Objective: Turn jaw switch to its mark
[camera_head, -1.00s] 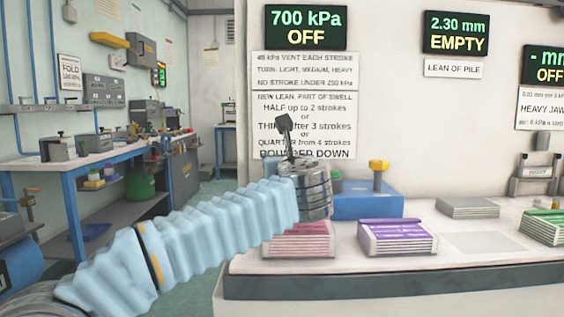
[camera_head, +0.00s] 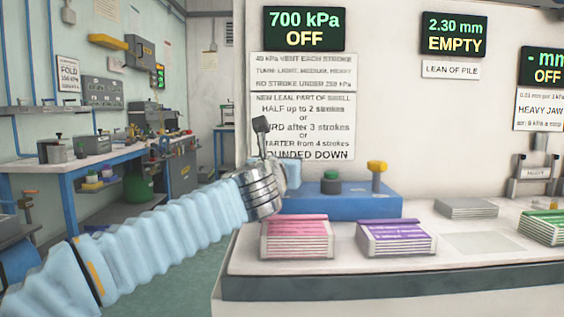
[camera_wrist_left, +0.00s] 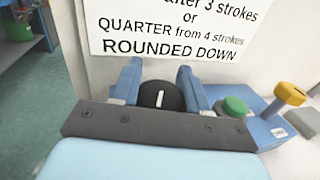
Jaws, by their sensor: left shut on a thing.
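A black round switch (camera_wrist_left: 160,97) with a white pointer line sits between the two blue fingers of my left gripper (camera_wrist_left: 160,72) in the left wrist view. The fingers are shut on it from both sides. The white line points roughly up the picture. In the head view my left gripper (camera_head: 292,172) is at the left end of the blue box (camera_head: 345,207), and my wrist hides the switch. I see no mark around the switch. My right gripper is in neither view.
The blue box carries a green button (camera_head: 330,182) and a yellow knob (camera_head: 377,168). Pink (camera_head: 297,238) and purple (camera_head: 397,238) stacks lie in front on the white bench (camera_head: 300,262). A sign (camera_head: 303,106) and dark displays hang on the wall behind.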

